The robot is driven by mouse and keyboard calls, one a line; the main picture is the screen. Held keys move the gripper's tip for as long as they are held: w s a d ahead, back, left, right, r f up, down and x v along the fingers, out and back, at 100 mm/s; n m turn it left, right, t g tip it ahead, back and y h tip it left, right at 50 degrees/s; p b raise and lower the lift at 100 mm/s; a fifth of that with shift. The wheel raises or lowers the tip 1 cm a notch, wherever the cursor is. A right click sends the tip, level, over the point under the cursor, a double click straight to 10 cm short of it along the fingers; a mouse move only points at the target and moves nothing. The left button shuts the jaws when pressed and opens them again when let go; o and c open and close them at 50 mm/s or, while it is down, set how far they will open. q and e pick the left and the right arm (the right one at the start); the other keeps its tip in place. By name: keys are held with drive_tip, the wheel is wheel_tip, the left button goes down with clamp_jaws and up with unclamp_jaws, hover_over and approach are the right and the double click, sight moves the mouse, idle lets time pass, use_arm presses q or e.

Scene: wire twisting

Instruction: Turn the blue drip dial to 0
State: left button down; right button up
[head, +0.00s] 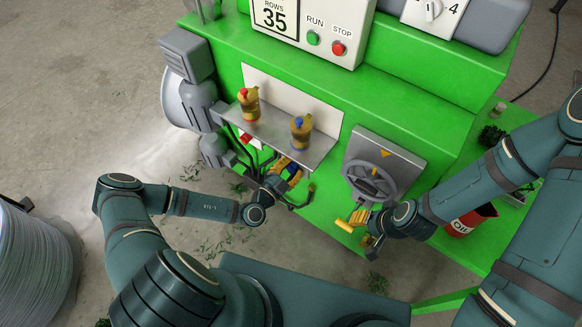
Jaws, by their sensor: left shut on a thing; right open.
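My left gripper (287,168) reaches under the shelf's front edge and is shut on this dial. Any scale or number on it is too small to read. My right gripper (353,222) is open and empty, with yellow fingers, below the grey handwheel.
A red part (243,138) and dark bent tubes sit below the shelf. The handwheel (369,181) is close to my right gripper. A red oil can (468,221) stands at right. The control box (310,30) with green and red buttons is at the back.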

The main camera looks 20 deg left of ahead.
use_arm(q)
drive_tip(key=shift+n, duration=0.8)
drive_tip(key=c, duration=0.6)
unclamp_jaws()
drive_tip(key=shift+s, duration=0.1)
drive_tip(key=v, duration=1.2)
